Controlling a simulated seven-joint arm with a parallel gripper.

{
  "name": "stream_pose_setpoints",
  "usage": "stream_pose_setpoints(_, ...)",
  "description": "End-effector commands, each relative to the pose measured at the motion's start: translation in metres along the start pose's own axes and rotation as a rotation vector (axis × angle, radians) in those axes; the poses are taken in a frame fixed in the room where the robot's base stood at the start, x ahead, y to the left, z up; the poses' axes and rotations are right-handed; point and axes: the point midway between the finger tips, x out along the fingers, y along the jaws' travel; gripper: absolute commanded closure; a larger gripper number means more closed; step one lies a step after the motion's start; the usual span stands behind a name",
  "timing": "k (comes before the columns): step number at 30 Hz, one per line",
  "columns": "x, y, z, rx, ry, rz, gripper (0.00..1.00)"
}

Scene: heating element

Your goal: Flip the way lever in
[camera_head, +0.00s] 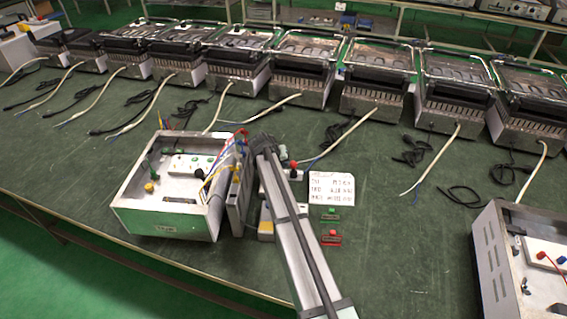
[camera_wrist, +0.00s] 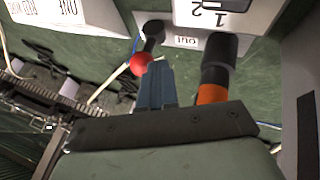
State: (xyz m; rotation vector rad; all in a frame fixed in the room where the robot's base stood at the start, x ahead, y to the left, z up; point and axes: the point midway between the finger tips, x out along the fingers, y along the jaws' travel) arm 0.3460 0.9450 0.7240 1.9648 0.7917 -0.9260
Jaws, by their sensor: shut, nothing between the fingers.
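The way lever (camera_wrist: 151,42) has a dark stem and a red ball tip (camera_wrist: 141,62). In the wrist view it stands on a light panel beside a label reading "out" (camera_wrist: 187,41). My gripper (camera_wrist: 157,70) is shut and empty, its fingertips right beside the red ball; I cannot tell whether they touch. In the head view the red knob (camera_head: 293,163) shows just right of my arm, which hides part of the lever's device. My fingertips are not clear in that view.
A black and orange cylinder (camera_wrist: 214,82) stands close right of my fingers. An open metal box with wires (camera_head: 165,215) is left of my arm. A white text card (camera_head: 331,190) and small green and red pieces lie to the right. Several heaters line the back.

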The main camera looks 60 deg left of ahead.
Motion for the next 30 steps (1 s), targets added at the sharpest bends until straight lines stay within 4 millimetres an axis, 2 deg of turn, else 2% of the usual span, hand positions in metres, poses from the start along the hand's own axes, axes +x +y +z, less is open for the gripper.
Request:
stream_pose_setpoints(17, 0.000, 0.013, 0.001, 0.053, 0.000, -0.105, 1.00)
stream_pose_setpoints(30, 0.007, 0.043, 0.004, 0.195, -0.003, -0.386, 1.00)
